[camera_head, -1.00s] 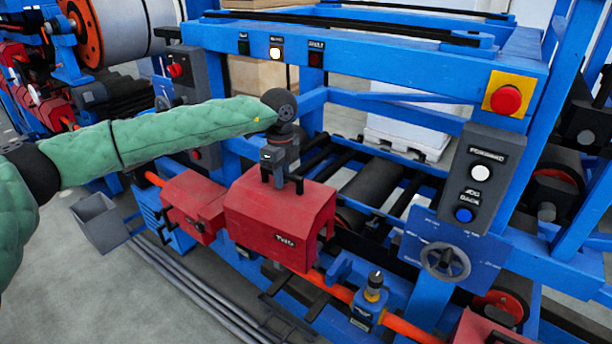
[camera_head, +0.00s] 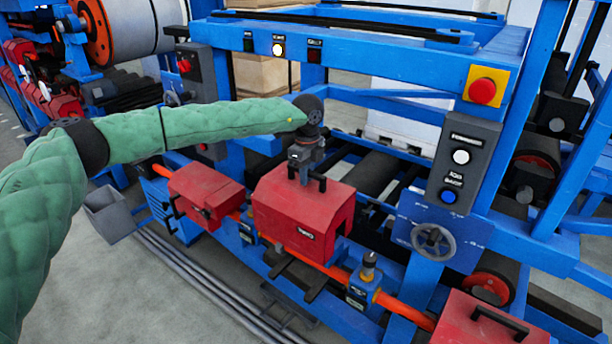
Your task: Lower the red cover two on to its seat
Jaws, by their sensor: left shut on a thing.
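The red cover two (camera_head: 300,215) is a red box-shaped cover with a dark label on its front and a black handle on top. My left gripper (camera_head: 305,178) comes down from above and is shut on that handle. The cover is roughly level, over the orange shaft (camera_head: 335,271) at the front of the blue machine. Its lower edge is close to the shaft; I cannot tell whether it touches its seat. The seat is mostly hidden under the cover. My right gripper is not in view.
Another red cover (camera_head: 206,192) sits to the left, and a further one (camera_head: 490,325) at the lower right. A handwheel (camera_head: 433,240) and a button box (camera_head: 464,165) are farther right. A grey bin (camera_head: 110,213) hangs at left.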

